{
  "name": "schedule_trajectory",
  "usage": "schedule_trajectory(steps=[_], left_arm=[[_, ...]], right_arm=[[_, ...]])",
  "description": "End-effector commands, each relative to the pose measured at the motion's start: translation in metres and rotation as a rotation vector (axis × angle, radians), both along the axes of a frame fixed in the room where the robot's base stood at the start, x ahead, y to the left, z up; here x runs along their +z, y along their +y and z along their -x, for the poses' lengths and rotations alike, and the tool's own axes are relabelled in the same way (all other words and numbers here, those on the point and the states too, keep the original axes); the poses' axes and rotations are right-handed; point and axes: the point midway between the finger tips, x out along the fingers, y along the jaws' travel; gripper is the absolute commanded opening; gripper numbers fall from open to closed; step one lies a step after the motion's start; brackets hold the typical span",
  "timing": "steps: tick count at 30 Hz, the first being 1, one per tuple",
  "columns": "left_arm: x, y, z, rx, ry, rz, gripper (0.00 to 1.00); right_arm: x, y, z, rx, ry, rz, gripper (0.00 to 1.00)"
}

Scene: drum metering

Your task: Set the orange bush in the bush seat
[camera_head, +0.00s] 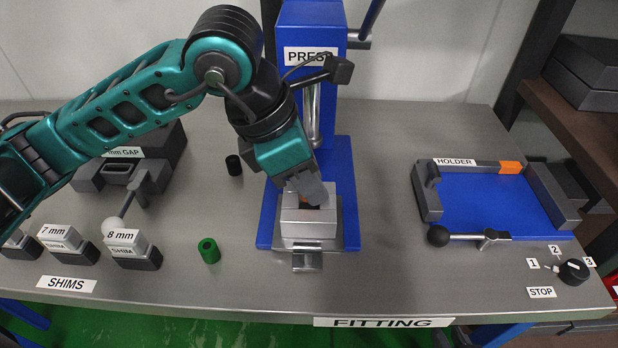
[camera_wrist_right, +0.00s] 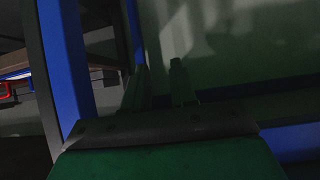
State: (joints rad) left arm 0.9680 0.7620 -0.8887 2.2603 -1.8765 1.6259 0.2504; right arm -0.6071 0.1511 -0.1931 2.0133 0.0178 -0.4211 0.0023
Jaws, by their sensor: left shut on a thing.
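My left gripper (camera_head: 315,200) points down into the grey block (camera_head: 308,225) on the blue press base. It is shut on the orange bush, of which only a small dark orange patch (camera_head: 303,194) shows at the fingers. The fingers and the block's walls hide the rest of the bush and the inside of the bush seat. I cannot tell whether the bush touches the seat's bottom. My right gripper (camera_wrist_right: 160,85) is seen only in the dark right wrist view; its two fingers stand apart with nothing visible between them.
A green bush (camera_head: 208,250) and a black bush (camera_head: 233,165) stand left of the press (camera_head: 312,25). Shim blocks (camera_head: 133,250) and a gap gauge (camera_head: 125,172) are further left. The blue holder (camera_head: 490,205) and stop knob (camera_head: 573,271) are right. The table's front middle is clear.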

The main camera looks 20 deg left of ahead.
Motion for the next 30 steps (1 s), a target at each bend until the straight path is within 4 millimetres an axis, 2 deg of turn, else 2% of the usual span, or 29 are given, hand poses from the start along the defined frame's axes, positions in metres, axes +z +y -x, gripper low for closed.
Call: schedule_trajectory(steps=[7,19,23,24,30], left_arm=[[-0.002,0.0,0.0,-0.001,-0.002,0.0,0.0],[-0.015,0.0,0.0,-0.001,-0.002,0.0,0.0],[-0.015,0.0,0.0,0.0,0.001,0.0,0.0],[-0.015,0.0,0.0,0.0,0.002,-0.001,0.29],[-0.017,0.0,0.001,-0.001,0.007,-0.003,0.48]], right_arm=[[0.004,0.001,-0.002,0.002,-0.008,-0.004,0.27],[-0.006,0.008,-0.004,0.012,-0.006,-0.015,0.27],[-0.002,0.011,-0.006,0.016,-0.011,-0.018,0.27],[-0.001,0.011,-0.007,0.016,-0.013,-0.019,0.27],[-0.001,0.01,-0.007,0.015,-0.015,-0.019,0.27]])
